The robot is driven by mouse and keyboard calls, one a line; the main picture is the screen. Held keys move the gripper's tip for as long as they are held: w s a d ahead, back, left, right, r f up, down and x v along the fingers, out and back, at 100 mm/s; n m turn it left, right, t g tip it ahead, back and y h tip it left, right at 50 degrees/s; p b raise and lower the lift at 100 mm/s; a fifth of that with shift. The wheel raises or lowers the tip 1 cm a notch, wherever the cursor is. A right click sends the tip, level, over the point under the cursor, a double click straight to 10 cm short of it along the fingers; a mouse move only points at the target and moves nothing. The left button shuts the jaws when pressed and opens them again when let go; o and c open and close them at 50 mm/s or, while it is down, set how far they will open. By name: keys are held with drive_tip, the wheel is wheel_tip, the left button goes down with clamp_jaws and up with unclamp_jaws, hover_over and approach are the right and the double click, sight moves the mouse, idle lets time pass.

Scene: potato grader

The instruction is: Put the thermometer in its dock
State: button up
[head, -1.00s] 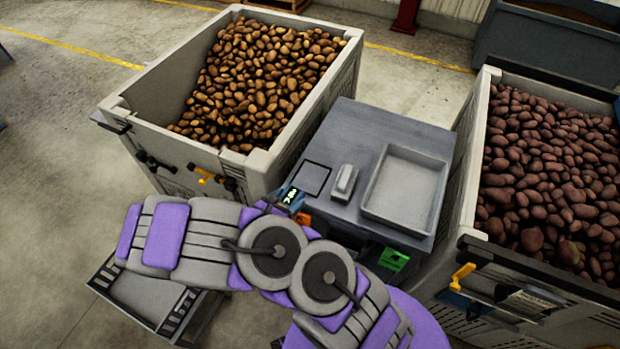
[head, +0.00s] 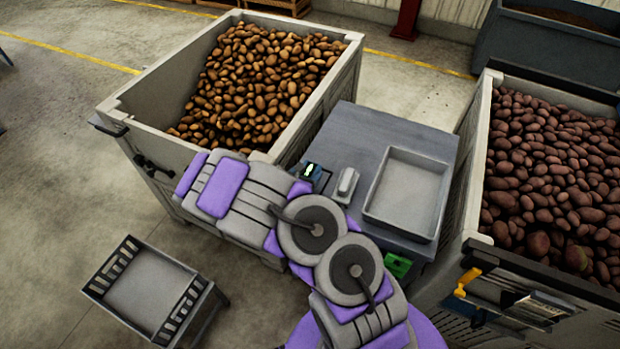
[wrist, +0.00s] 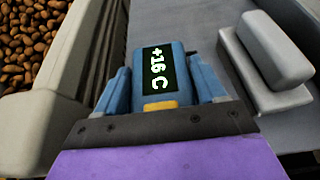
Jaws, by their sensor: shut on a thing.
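The thermometer (wrist: 158,76) is a small blue box with a black display reading +16 C and a yellow part below it. My gripper (wrist: 160,85) is shut on it, one blue finger on each side. In the head view the thermometer (head: 312,172) is over the left part of the grey table (head: 375,135), just left of a pale grey block (head: 346,186). The block also shows in the wrist view (wrist: 275,50), on a flat base right of the thermometer. I cannot tell which thing is the dock.
A shallow grey tray (head: 443,200) covers the table's right part. Potato crates stand left (head: 345,80) and right (head: 478,150) of the table. A green box (head: 398,264) is at its front edge. A low slatted stand (head: 150,285) is on the floor. The table's back is clear.

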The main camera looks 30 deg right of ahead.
sight(310, 176)
drive_tip(key=shift+w+d, duration=0.45)
drive_tip(key=shift+d, duration=0.25)
drive_tip(key=shift+w+d+f, duration=0.15)
drive_tip(key=shift+d+f, duration=0.05)
drive_tip(key=shift+d, duration=0.05)
wheel_tip(310, 176, down, 3)
drive_tip(key=shift+f+b, duration=0.2)
drive_tip(key=shift+b, duration=0.5)
drive_tip(key=shift+r, duration=0.1)
drive_tip(key=o, duration=0.8)
drive_tip(key=shift+o, duration=0.2)
